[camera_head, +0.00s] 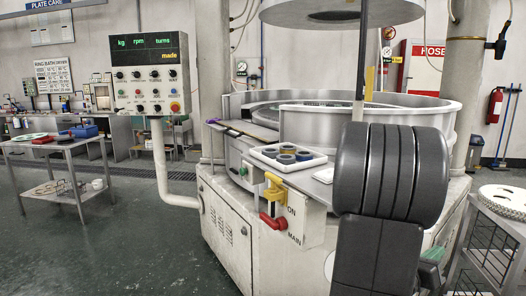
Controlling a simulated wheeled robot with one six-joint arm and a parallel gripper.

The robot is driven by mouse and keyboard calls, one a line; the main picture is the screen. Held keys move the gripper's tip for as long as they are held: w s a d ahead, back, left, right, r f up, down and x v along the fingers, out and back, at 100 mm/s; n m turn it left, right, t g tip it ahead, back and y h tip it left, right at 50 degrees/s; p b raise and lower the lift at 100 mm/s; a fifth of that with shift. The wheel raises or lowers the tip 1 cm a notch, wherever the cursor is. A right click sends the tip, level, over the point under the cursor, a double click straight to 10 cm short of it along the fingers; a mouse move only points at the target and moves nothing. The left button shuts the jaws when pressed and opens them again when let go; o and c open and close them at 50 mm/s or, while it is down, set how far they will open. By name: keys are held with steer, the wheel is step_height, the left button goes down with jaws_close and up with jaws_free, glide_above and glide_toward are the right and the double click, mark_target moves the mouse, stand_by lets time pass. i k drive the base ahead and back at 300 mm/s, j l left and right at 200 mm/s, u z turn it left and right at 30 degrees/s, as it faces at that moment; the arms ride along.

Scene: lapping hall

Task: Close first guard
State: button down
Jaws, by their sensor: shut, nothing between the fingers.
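The lapping machine (225,215) stands in the middle with a round basin on top. A pale curved metal wall (310,128), which looks like a guard, rises around the basin's front and right. Another curved wall (236,106) shows at the back left. A gap at the front left lets the inside of the basin show. I cannot tell which wall is the first guard. My dark grey arm stands in front of the machine's right side and hides part of the wall. My gripper does not show.
A control panel (151,75) stands left of the machine. A yellow and red switch (272,220) and a white tray (268,152) with dark rings are at the machine's front. A table (55,148) is at left, a wire cart (490,240) at right. The floor at front left is clear.

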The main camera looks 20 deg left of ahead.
mark_target(265, 134)
steer(key=k+j, duration=0.1)
steer(key=j, duration=0.65)
steer(key=k+j, duration=0.1)
steer(key=j, duration=0.65)
steer(key=k+j, duration=0.1)
steer(key=j, duration=0.65)
steer(key=i+j, duration=0.1)
steer(key=j, duration=0.3)
steer(key=i+j+u, duration=0.1)
steer(key=j, duration=0.35)
steer(key=i+j, duration=0.2)
steer(key=j, duration=0.2)
steer(key=i+j, duration=0.15)
steer(key=j, duration=0.3)
steer(key=i+j+u, duration=0.1)
steer(key=j, duration=0.3)
